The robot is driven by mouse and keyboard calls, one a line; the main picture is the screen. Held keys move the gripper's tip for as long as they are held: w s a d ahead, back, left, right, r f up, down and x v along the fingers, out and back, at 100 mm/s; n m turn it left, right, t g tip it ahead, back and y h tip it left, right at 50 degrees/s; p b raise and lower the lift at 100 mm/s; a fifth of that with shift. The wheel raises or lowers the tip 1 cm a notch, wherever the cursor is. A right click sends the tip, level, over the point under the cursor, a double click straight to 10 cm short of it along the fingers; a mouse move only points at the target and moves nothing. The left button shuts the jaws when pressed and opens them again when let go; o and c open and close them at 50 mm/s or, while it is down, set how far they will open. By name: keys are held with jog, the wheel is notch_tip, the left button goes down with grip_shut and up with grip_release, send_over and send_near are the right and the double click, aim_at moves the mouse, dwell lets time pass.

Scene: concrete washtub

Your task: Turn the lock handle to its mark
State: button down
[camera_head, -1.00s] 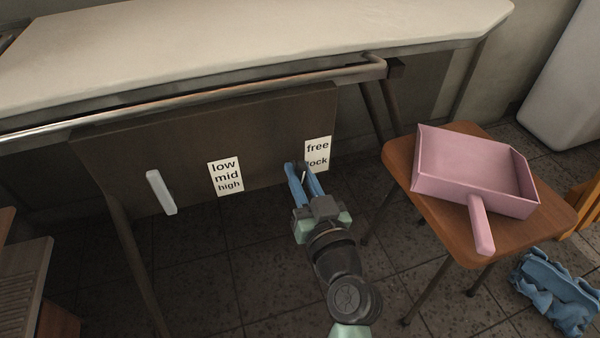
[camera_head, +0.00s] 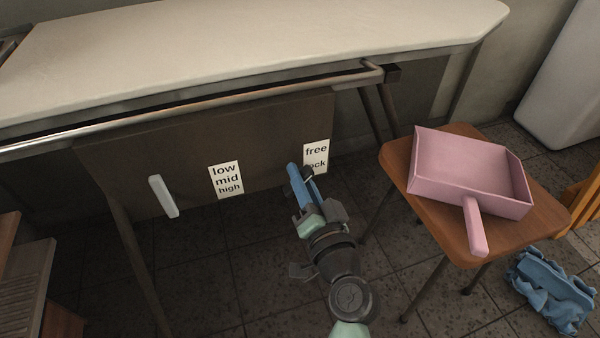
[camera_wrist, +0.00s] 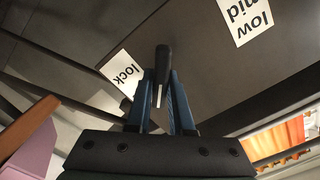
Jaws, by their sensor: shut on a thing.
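The lock handle (camera_wrist: 162,62) is a small dark lever on the dark panel. In the wrist view it stands between my blue fingertips, beside the white card marked "lock" (camera_wrist: 122,72). The same card, reading "free" above and "lock" below, shows in the head view (camera_head: 317,152), with its lower left partly covered by my gripper. My gripper (camera_head: 300,170) is shut on the handle; it also shows in the wrist view (camera_wrist: 162,85). The fingers mostly hide the handle in the head view, so its exact angle against the marks is hard to tell there.
A white lever (camera_head: 163,196) and a "low mid high" card (camera_head: 226,180) are on the panel (camera_head: 130,160) to the left. A stool (camera_head: 545,215) with a pink dustpan (camera_head: 470,175) stands at the right. A blue crumpled thing (camera_head: 553,290) lies on the floor.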

jog(key=m+p, duration=0.1)
jog(key=m, duration=0.3)
jog(key=shift+f+m, duration=0.1)
jog(key=shift+m, duration=0.2)
jog(key=m, duration=0.1)
jog(key=m+p, duration=0.1)
jog(key=m, duration=0.1)
jog(key=m+p, duration=0.1)
jog(key=shift+d+f+m, duration=0.1)
jog(key=shift+f+m, duration=0.15)
jog(key=shift+m, duration=0.05)
jog(key=c, duration=0.8)
grip_release()
jog(key=p+v, duration=0.3)
jog(key=v, duration=1)
